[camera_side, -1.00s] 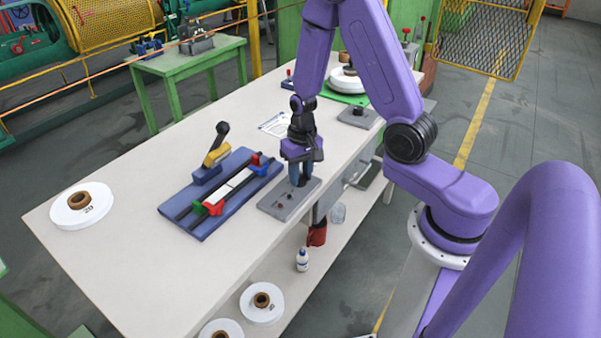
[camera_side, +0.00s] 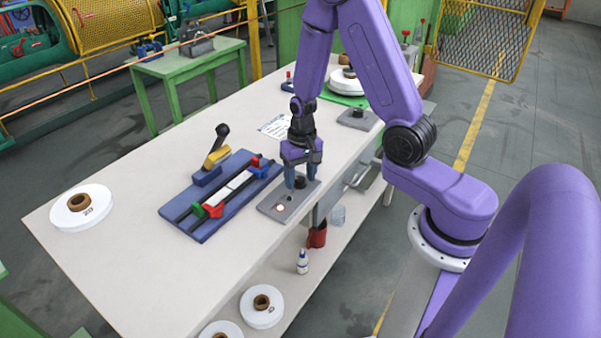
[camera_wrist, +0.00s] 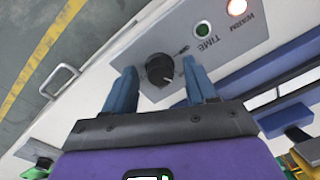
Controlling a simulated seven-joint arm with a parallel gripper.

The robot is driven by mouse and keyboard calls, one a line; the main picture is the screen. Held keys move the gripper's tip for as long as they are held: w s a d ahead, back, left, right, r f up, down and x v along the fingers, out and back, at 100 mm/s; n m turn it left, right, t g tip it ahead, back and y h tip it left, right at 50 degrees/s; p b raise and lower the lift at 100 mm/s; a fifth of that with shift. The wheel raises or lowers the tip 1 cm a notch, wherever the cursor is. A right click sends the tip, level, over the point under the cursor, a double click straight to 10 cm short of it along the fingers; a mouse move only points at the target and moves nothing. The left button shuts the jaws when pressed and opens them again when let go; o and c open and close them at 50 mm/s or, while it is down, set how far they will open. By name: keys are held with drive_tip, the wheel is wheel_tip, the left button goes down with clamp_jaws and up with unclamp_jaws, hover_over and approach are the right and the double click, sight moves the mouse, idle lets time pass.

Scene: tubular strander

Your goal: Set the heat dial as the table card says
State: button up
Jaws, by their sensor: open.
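The heat dial is a black knob (camera_wrist: 160,69) on a flat grey panel (camera_side: 271,207) near the table's right edge. In the wrist view my gripper (camera_wrist: 161,80) has one finger on each side of the knob, with gaps between. A lamp marked WARM (camera_wrist: 237,7) is lit on the panel, beside a green round part marked TIME (camera_wrist: 202,29). The white table card (camera_side: 275,126) lies behind my gripper; its print is too small to read.
A blue fixture (camera_side: 195,225) with rails and red, green and yellow parts lies left of the panel. A white spool (camera_side: 81,206) stands at the table's far left. A second grey plate (camera_side: 357,119) lies behind. The table's front left is bare.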

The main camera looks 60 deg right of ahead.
sight(302, 179)
drive_tip(key=shift+r, duration=0.1)
wheel_tip(302, 179, up, 17)
drive_tip(key=shift+s+d, duration=0.15)
drive_tip(key=shift+d, duration=0.15)
idle(0.5)
drive_tip(key=shift+a+r, duration=0.1)
drive_tip(key=s+a+n, duration=0.7)
drive_tip(key=a+n, duration=0.1)
drive_tip(key=s+a+n, duration=0.2)
drive_tip(key=s+n, duration=0.7)
drive_tip(key=s, duration=0.5)
drive_tip(key=shift+a+f+n, duration=0.3)
drive_tip(key=shift+n, duration=0.1)
